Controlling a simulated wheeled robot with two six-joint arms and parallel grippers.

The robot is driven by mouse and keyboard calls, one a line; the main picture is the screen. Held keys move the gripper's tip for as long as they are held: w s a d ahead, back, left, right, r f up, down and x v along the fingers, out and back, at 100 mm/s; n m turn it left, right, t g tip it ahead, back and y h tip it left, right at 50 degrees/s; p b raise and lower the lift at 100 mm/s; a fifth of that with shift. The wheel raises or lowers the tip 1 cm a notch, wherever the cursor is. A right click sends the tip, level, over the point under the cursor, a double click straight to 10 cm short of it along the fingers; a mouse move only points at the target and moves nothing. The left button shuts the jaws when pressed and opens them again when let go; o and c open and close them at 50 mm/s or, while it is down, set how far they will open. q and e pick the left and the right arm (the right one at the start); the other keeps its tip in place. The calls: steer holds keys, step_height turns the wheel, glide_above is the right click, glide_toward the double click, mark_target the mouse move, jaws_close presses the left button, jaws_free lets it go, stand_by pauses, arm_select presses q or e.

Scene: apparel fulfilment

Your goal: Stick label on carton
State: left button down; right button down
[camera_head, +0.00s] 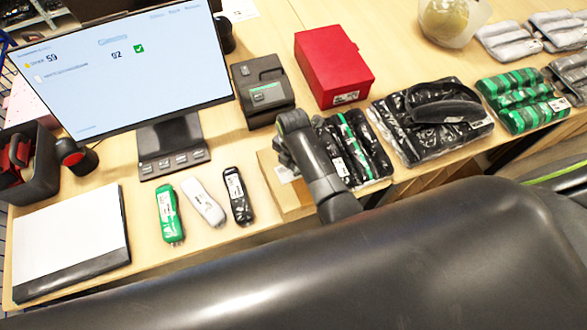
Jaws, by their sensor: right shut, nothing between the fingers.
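A brown carton (291,199) sits near the front edge of the table, partly hidden behind my right arm. A small white label-like patch (285,173) shows on its top, just below my right gripper (285,152). The gripper is shut with nothing in it and is over the carton's back part. Whether it touches the carton or the patch cannot be told. A dark printer-like device (263,91) with a green label stands behind the carton. My left gripper is not in view.
A monitor (130,65) stands at the left, with green, white and black wrapped items (203,201) before it. A red box (333,66) is behind the carton. Black and green packages (430,120) crowd the right. A white-topped pad (70,240) lies front left.

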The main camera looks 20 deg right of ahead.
steer(key=shift+f, duration=0.45)
steer(key=shift+p, duration=0.3)
stand_by(0.8)
steer(key=shift+s+f, duration=0.1)
steer(key=shift+f, duration=0.05)
stand_by(1.1)
step_height(320, 180, up, 8)
stand_by(0.8)
stand_by(0.6)
